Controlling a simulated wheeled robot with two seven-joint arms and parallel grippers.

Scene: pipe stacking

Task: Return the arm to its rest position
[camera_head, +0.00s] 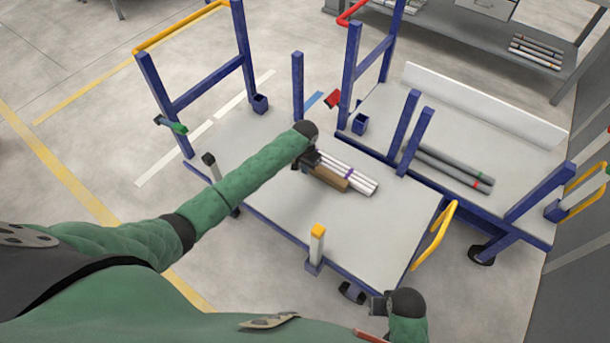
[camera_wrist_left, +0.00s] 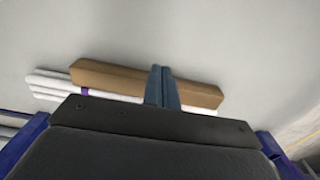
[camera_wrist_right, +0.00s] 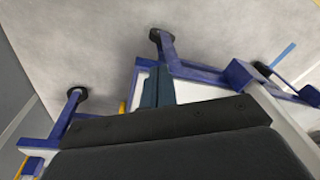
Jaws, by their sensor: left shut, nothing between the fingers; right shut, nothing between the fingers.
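My left arm reaches over the near cart in the head view. My left gripper (camera_head: 304,160) is above the far end of a bundle of white pipes (camera_head: 359,179) and a brown block (camera_head: 331,178) lying on the cart's deck. In the left wrist view its fingers (camera_wrist_left: 162,88) are together and empty, in front of the brown block (camera_wrist_left: 105,73) in the picture; whether they touch it I cannot tell. My right gripper (camera_head: 378,306) is near the cart's front edge. In the right wrist view its fingers (camera_wrist_right: 157,88) are together with nothing between them.
The near cart (camera_head: 386,225) has blue posts and a yellow handle (camera_head: 436,233). A second cart beside it (camera_head: 500,150) carries dark grey pipes (camera_head: 450,169). A bench (camera_head: 470,28) with more pipes stands at the back right. Floor at left is mostly free.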

